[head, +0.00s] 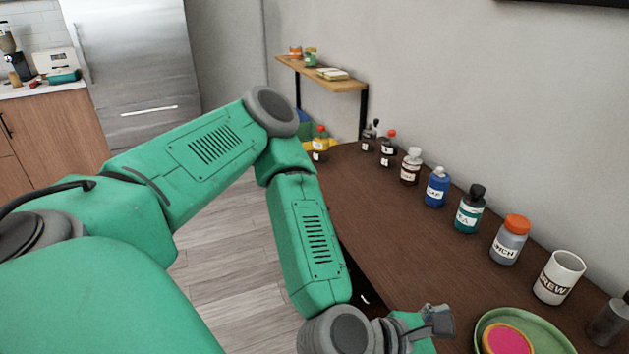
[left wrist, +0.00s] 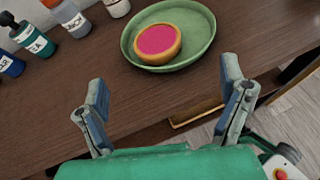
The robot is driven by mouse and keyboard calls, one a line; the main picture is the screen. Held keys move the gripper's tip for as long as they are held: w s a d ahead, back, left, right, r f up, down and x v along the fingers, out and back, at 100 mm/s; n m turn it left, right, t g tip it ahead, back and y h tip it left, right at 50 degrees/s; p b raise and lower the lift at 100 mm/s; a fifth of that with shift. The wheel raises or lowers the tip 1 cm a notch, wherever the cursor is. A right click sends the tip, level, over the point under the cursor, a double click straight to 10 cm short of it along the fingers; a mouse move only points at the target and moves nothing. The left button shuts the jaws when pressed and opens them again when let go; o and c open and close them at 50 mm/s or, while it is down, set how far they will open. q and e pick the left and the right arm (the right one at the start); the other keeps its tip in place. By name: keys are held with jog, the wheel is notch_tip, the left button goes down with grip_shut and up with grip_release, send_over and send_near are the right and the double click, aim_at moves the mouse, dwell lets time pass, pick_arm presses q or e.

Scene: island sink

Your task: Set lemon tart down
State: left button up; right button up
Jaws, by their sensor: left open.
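A round tart (head: 505,340) with a pink top and yellow-orange rim lies in a green plate (head: 545,328) on the dark wooden counter, cut off at the bottom edge of the head view. In the left wrist view the whole tart (left wrist: 158,40) rests inside the plate (left wrist: 203,25), towards its near left side. It is the only tart I see. My left gripper (left wrist: 164,84) is open and empty, its fingers spread on the near side of the plate, apart from it and the tart. It also shows in the head view (head: 436,322), left of the plate. My right gripper is not seen.
A white mug (head: 558,277) stands just behind the plate, and a dark grey bottle (head: 609,322) is at its right. A row of labelled bottles, including an orange-capped jar (head: 509,240), runs along the wall. The counter (head: 400,235) left of the row is clear.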

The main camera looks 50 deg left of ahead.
pick_arm(q)
jog(key=s+a+f+m+g+y, duration=0.1)
jog(key=s+a+f+m+g, duration=0.2)
jog(key=s+f+m+g, duration=0.75)
jog(key=s+a+f+m+y, duration=0.3)
jog(key=s+a+f+m, duration=0.1)
jog(key=a+m, duration=0.4)
jog(key=s+a+f+m+y, duration=0.3)
jog(key=a+m, duration=0.5)
jog(key=m, duration=0.3)
jog(key=shift+s+a+f, duration=0.35)
jog(key=shift+s+f, duration=0.25)
jog(key=shift+f, duration=0.2)
jog(key=shift+d, duration=0.1)
jog(key=shift+d+r, duration=0.1)
jog(key=shift+d, duration=0.25)
jog(key=shift+a, duration=0.25)
jog(key=shift+d, duration=0.1)
